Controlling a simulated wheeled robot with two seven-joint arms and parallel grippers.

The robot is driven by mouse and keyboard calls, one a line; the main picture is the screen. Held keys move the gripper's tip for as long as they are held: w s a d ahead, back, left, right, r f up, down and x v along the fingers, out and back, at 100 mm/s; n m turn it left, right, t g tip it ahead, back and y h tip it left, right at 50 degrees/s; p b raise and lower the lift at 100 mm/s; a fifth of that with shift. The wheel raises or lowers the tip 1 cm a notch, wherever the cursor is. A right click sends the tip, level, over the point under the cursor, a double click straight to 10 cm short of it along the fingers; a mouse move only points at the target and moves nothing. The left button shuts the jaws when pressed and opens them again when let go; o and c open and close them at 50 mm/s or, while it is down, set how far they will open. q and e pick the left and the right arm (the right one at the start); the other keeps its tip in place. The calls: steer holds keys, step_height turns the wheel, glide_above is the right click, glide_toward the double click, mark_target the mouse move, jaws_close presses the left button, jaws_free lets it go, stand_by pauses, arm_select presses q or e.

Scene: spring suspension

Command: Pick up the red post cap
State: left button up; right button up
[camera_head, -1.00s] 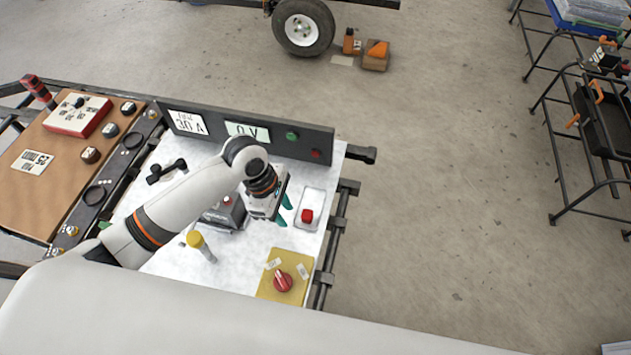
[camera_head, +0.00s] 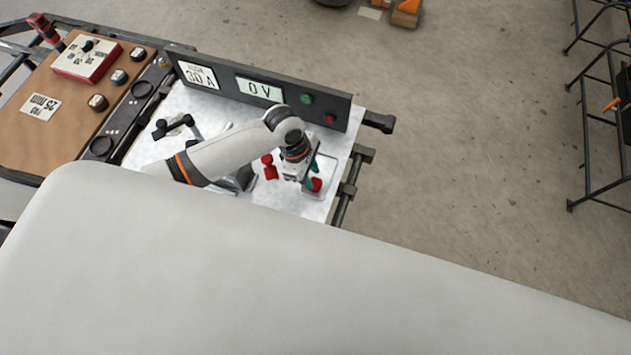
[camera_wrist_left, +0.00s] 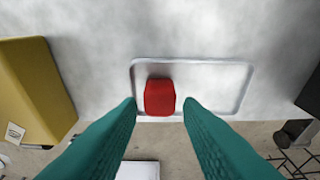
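The red post cap (camera_wrist_left: 160,97) lies in a shallow pale tray (camera_wrist_left: 205,61) in the left wrist view. It also shows in the head view (camera_head: 316,185), partly covered by my gripper. My left gripper (camera_wrist_left: 161,104) has its two teal fingers spread, one on each side of the cap, with a small gap on both sides. In the head view my left gripper (camera_head: 311,178) is right over the tray at the right end of the white worktop. My right gripper is not in view.
A dark panel with a "0 V" display (camera_head: 259,89) stands behind the worktop (camera_head: 200,112). Another red item (camera_head: 269,167) is left of the gripper. A yellow block (camera_wrist_left: 30,90) is at the left in the wrist view. A large white part of mine hides the front.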

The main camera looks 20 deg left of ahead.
mark_target(315, 182)
arm_select(q)
steer(key=x, duration=0.3)
steer(key=shift+d+f, duration=0.1)
steer(key=shift+f, duration=0.05)
steer(key=shift+c, duration=0.4)
steer(key=c, duration=0.5)
